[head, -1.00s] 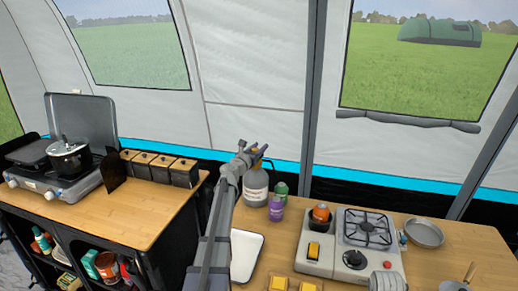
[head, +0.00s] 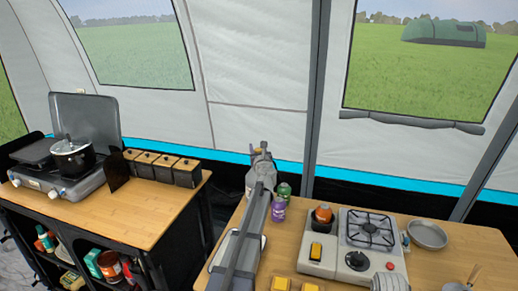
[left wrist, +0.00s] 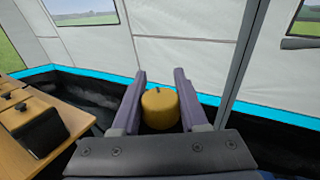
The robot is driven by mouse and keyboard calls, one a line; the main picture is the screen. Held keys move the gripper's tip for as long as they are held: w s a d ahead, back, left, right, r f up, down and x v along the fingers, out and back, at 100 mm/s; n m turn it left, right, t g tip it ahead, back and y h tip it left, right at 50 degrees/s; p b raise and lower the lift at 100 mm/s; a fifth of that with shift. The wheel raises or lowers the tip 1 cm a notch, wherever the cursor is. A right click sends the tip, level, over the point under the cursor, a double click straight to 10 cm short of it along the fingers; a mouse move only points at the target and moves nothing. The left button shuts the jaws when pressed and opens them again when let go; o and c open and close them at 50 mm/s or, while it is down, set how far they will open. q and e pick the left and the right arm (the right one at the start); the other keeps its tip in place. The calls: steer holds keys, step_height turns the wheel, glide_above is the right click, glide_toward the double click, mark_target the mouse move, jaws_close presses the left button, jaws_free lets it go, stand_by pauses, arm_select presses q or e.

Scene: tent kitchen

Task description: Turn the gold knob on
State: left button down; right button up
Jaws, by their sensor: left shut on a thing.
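The gold knob (left wrist: 159,107) is a round, matte gold cap between the two fingers of my left gripper (left wrist: 160,100) in the left wrist view. The fingers are shut on its sides. In the head view my left gripper (head: 261,153) is at the top of a grey bottle-like canister with a pale label (head: 257,178), at the table's back left. My arm and gripper hide the knob and much of the canister there. My right gripper is not in view.
A green can (head: 284,190) and a purple can (head: 278,210) stand close right of the canister. A white tray (head: 221,252) lies under my left arm. A portable stove (head: 352,255) and a pan (head: 428,233) are further right. The tent wall rises behind.

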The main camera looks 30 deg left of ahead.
arm_select(q)
steer(key=n+g+y, duration=0.1)
steer(key=n+g, duration=0.1)
steer(key=n+g+y, duration=0.1)
steer(key=g+y, duration=0.1)
steer(key=a+n+g+y, duration=0.1)
steer(key=n+g+y, duration=0.1)
steer(key=shift+s+n+g, duration=0.3)
steer(key=shift+s+g, duration=0.05)
steer(key=shift+g, duration=0.05)
steer(key=n+g, duration=0.1)
steer(key=g, duration=0.1)
steer(key=s+n+g+y, duration=0.1)
steer(key=g, duration=0.1)
steer(key=shift+n, duration=0.4)
steer(key=shift+s+n+g, duration=0.15)
steer(key=shift+n+g, duration=0.3)
steer(key=shift+g, duration=0.4)
steer(key=shift+s+n+g, duration=0.15)
steer(key=shift+n+g, duration=0.3)
steer(key=shift+g, duration=0.4)
steer(key=shift+s+a, duration=0.1)
steer(key=shift+c, duration=2.2)
jaws_free()
